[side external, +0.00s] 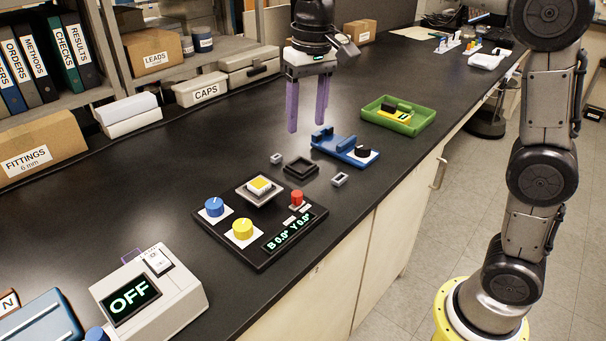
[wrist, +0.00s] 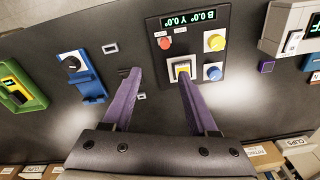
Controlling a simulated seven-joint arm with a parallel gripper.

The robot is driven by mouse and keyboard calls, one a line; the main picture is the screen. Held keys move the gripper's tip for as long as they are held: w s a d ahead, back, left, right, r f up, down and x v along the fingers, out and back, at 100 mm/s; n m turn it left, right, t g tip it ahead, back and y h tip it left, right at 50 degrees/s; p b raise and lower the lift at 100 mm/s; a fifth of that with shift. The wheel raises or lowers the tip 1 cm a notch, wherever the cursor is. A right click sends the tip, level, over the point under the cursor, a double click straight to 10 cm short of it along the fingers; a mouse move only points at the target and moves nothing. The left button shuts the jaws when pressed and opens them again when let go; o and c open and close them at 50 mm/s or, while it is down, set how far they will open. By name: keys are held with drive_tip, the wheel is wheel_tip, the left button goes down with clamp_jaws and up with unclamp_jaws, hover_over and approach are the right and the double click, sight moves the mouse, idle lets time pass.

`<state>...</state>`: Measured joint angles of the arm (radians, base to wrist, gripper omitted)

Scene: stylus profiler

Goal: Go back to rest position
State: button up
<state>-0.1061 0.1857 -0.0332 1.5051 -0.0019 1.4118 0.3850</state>
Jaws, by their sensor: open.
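My gripper (side external: 308,104) hangs over the black bench with its two purple fingers pointing down. It is open and empty, above the bench and apart from the objects below. In the wrist view the fingers (wrist: 158,72) are spread, with the control panel (wrist: 190,15) beyond them. The panel (side external: 263,258) has a blue knob (side external: 214,207), a yellow knob (side external: 243,229), a red button (side external: 297,198) and a raised square stage with a yellow-and-white top (side external: 260,186). Its display (side external: 288,232) reads B 0.0° Y 0.0°.
A blue fixture with a black knob (side external: 343,147) and a green tray (side external: 399,117) stand right of my gripper. A dark square frame (side external: 301,168) and small grey pieces lie near the panel. An instrument reading OFF (side external: 150,293) stands front left. Shelves and boxes line the back.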

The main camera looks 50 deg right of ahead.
drive_tip(key=s+d+r+t, duration=0.1)
drive_tip(key=s+d, duration=0.1)
drive_tip(key=s, duration=0.5)
drive_tip(key=s+d+r+t, duration=0.1)
drive_tip(key=s+r+t, duration=0.1)
drive_tip(key=s, duration=0.5)
drive_tip(key=s+d+f+n+t, duration=0.1)
drive_tip(key=s+f+n, duration=0.2)
drive_tip(key=s+f, duration=0.6)
drive_tip(key=shift+s+f+t, duration=0.15)
drive_tip(key=shift+f+t, duration=0.25)
drive_tip(key=shift+f, duration=0.25)
drive_tip(key=shift+d, duration=0.1)
